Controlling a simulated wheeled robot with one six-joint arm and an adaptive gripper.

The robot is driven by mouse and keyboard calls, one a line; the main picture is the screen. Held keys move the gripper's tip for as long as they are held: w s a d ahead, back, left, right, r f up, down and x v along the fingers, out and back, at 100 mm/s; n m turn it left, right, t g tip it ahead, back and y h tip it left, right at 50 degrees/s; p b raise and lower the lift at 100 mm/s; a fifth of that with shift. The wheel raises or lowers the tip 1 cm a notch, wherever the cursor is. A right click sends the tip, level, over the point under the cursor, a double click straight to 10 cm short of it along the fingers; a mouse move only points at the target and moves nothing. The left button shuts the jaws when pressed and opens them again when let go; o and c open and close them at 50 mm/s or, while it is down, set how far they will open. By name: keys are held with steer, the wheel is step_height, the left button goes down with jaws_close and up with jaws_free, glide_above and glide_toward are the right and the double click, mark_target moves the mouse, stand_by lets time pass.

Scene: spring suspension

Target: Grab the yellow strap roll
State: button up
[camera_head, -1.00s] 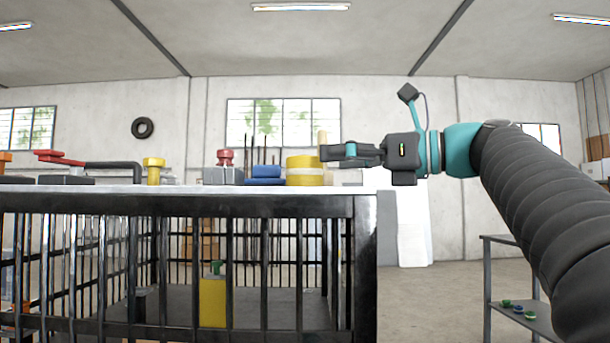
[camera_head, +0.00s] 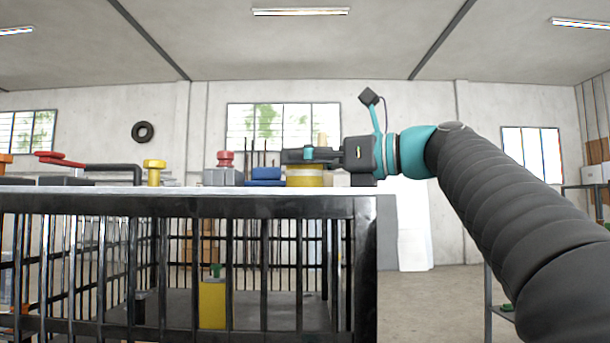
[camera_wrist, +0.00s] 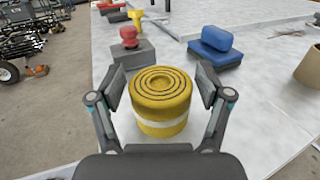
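The yellow strap roll (camera_wrist: 160,98) stands upright on the white tabletop, with ring grooves on top and a pale band around its side. It also shows at the table's right end in the head view (camera_head: 305,177). My gripper (camera_wrist: 158,92) is open in the wrist view, with one finger pad on each side of the roll. Gaps show between the pads and the roll. In the head view my gripper (camera_head: 293,156) is level with the roll's top and partly covers it.
On the white tabletop (camera_wrist: 235,107) stand a blue stacked object (camera_wrist: 215,47), a red knob on a grey block (camera_wrist: 129,38) and a brown cylinder (camera_wrist: 310,66) at right. A yellow post (camera_head: 154,172) stands further left. Bare tabletop lies around the roll.

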steer(key=c, duration=0.9)
steer(key=shift+o, duration=0.2)
steer(key=shift+r, duration=0.1)
